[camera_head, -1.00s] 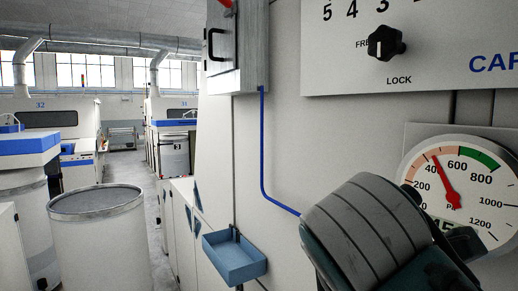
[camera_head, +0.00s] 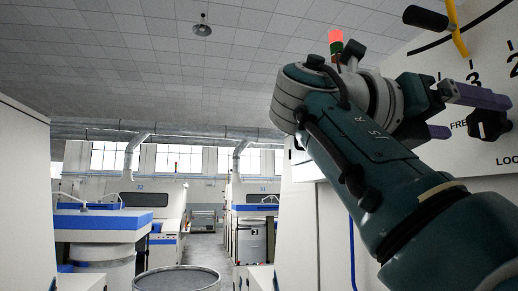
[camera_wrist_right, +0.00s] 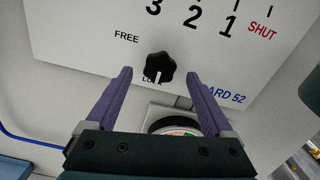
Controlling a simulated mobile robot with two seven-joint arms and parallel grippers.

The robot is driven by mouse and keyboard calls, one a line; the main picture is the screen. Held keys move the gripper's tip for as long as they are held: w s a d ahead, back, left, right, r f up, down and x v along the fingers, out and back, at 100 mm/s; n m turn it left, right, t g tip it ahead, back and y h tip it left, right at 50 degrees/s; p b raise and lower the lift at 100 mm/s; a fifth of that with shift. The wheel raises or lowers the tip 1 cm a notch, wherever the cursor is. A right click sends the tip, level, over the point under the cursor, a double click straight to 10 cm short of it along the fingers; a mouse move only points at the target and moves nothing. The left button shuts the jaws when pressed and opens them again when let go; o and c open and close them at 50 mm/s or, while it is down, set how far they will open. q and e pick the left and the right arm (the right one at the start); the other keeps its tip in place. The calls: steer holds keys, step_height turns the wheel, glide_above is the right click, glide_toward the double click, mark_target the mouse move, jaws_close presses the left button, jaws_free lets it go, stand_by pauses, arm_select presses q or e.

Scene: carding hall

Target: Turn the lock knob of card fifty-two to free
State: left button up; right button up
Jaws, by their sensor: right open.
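The black lobed lock knob (camera_wrist_right: 160,67) sits on the white card 52 panel (camera_wrist_right: 85,45). Its white mark points down at the LOCK label; FREE is printed to its upper left. In the head view the knob (camera_head: 488,124) is at the right edge, partly behind a finger. My right gripper (camera_head: 474,116) is open, with purple fingers reaching toward the panel. In the right wrist view its fingertips (camera_wrist_right: 160,75) appear on either side of the knob, with nothing held. Whether they touch it I cannot tell. My left gripper is not in view.
Above the knob is a numbered scale with a SHUT mark (camera_wrist_right: 262,29) and a black-handled lever (camera_head: 426,18). A round gauge (camera_wrist_right: 178,124) lies below the panel, partly hidden by my gripper. A blue cable (camera_head: 352,250) runs down the machine. A drum (camera_head: 177,281) stands lower left.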

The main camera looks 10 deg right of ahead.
mark_target(479, 118)
steer(key=d+p, duration=0.1)
steer(key=d, duration=0.2)
steer(key=d+p, duration=0.1)
steer(key=shift+w+d+r+p, duration=0.2)
steer(key=shift+d+r+p, duration=0.05)
steer(key=shift+p, duration=0.05)
steer(key=shift+d+f, duration=0.2)
steer(key=shift+d, duration=0.4)
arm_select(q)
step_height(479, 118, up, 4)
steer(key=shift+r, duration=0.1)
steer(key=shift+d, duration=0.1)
arm_select(e)
steer(key=c, duration=1.3)
